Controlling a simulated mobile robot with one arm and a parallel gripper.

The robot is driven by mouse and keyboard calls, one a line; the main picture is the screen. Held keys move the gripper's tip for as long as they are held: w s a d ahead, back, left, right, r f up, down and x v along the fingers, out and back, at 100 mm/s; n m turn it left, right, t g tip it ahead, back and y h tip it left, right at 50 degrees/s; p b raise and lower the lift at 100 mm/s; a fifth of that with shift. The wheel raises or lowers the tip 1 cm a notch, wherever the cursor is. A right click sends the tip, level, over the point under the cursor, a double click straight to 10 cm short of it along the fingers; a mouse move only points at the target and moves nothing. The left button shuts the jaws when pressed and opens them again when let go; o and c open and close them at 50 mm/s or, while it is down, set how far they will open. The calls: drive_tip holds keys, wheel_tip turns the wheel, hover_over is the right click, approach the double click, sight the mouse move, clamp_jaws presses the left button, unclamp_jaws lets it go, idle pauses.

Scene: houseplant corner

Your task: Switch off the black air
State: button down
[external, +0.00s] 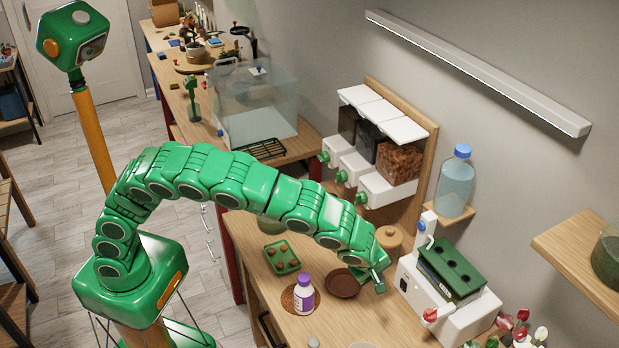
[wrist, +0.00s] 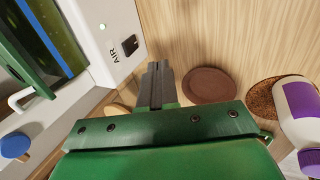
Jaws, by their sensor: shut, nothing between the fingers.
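The black AIR switch (wrist: 130,45) is a small rocker on the face of the white unit (wrist: 90,12), beside the printed word AIR, in the wrist view. I cannot tell which way the rocker is tilted. The white unit (external: 466,322) with its green top stands at the right of the bench in the external view. My gripper (wrist: 157,68) is shut and empty, its fingertips just beside the switch with a small gap. In the external view my gripper (external: 379,285) is left of the unit's front.
A brown saucer (external: 343,283) and a purple-and-white bottle (external: 304,294) on a cork mat stand left of my gripper. A wooden-lidded jar (external: 389,238) is behind it. A red-knobbed tap (external: 430,314) and a blue-knobbed tap (external: 422,226) stick out from the unit.

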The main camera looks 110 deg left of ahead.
sight(402, 286)
drive_tip(key=x, duration=0.6)
drive_tip(key=shift+w+a+f, duration=0.2)
drive_tip(key=shift+w+a, duration=0.35)
drive_tip(key=shift+w, duration=0.05)
drive_tip(key=shift+w+a+r, duration=0.25)
drive_tip(key=shift+w+a, duration=0.6)
drive_tip(key=shift+a, duration=0.05)
drive_tip(key=shift+w, duration=0.1)
drive_tip(key=shift+w+a+g+h, duration=0.2)
drive_tip(key=shift+w+g+h, duration=0.05)
drive_tip(key=shift+g+h, duration=0.05)
drive_tip(key=shift+r, duration=0.2)
drive_tip(key=shift+r, duration=0.7)
drive_tip(key=shift+s, duration=0.1)
